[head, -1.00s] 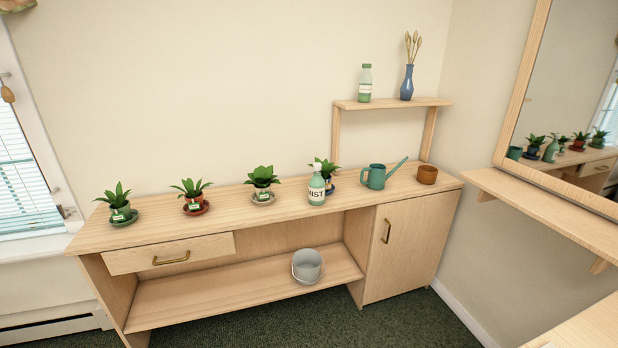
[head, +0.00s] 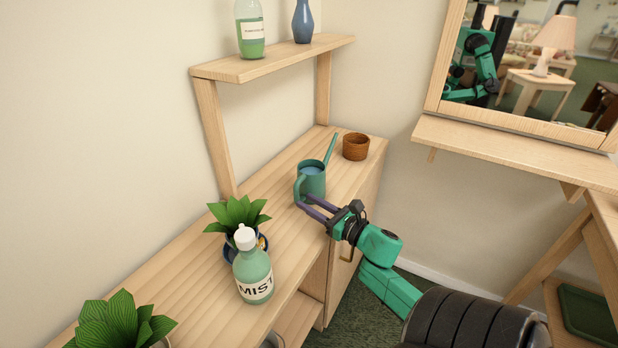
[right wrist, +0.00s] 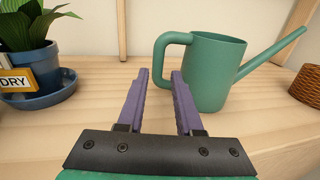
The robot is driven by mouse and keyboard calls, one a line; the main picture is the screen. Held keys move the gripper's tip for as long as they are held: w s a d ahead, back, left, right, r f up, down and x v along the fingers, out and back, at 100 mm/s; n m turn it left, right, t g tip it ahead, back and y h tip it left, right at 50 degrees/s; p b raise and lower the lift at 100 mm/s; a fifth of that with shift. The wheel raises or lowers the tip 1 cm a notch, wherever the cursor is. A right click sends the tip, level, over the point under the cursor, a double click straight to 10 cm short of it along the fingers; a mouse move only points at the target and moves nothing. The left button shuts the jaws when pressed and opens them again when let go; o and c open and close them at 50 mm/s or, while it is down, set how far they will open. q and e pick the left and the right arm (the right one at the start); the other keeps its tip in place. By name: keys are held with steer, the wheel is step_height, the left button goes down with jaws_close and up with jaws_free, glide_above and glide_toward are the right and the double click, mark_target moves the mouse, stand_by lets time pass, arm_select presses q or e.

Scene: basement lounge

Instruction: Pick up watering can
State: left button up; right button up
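The teal watering can (head: 313,181) stands upright on the wooden counter, its spout pointing away to the back right and its loop handle towards me. Something bluish shows inside its open top. In the right wrist view the watering can (right wrist: 212,72) is right of centre, with its handle above and just beyond the fingertips. My right gripper (head: 304,203) reaches in from the right with its purple fingers close to the handle. In the right wrist view the gripper (right wrist: 160,76) is open, with nothing between its fingers. I cannot tell whether a finger touches the can. My left gripper is not in view.
A brown pot (head: 356,146) stands beyond the can. A MIST bottle (head: 253,275) and a plant in a blue pot (head: 235,220) stand nearer on the counter. A raised shelf (head: 270,62) is above it. A mirror ledge (head: 510,152) juts out at right.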

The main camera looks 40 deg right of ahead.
steer(key=w, duration=0.3)
steer(key=shift+w+a+r, duration=0.15)
steer(key=shift+a+r, duration=0.1)
steer(key=shift+a, duration=0.05)
steer(key=w, duration=0.3)
steer(key=w+p, duration=0.1)
steer(key=shift+w+a+f, duration=0.25)
steer(key=shift+f, duration=0.15)
jaws_close()
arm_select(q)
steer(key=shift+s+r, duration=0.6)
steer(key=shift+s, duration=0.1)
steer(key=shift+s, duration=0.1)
